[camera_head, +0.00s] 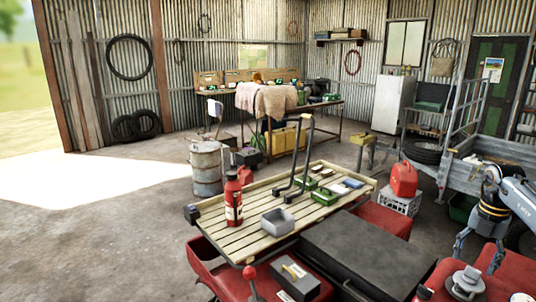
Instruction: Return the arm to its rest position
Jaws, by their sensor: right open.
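My right arm (518,197) comes in from the right edge, bent downward at its wrist. My right gripper (476,260) hangs fingers down, with its two fingers apart and nothing visible between them. It is over the red bodywork at the lower right, just above and behind a grey round-topped object (466,281). I cannot tell whether the fingers touch anything. My left arm and gripper are not in view.
A slatted wooden rack (235,243) holds a red fire extinguisher (233,200), a grey bin (277,222) and green boxes (325,196). A red jerrycan (403,178) sits on a white crate (400,203). A trailer (455,165) stands close behind the arm. Open floor lies left.

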